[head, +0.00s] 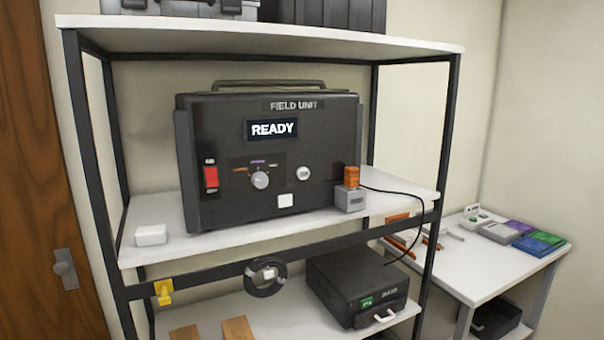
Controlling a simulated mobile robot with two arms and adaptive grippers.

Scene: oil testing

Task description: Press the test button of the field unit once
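The field unit (270,155) is a black box with a top handle, standing on the middle shelf of a rack. Its display (272,129) reads "READY". On its front are a red switch (211,177) at the left, a grey rotary knob (260,180) in the middle and a round white button (303,173) at the right. The lettering on the round button is too small to read. Neither of my grippers shows in the head view.
A grey block with an orange top (350,199) stands by the unit's right corner, with a black cable running right. A small white box (151,235) lies at the shelf's left. Rack posts (91,160) flank the unit. A side table (470,262) stands at right.

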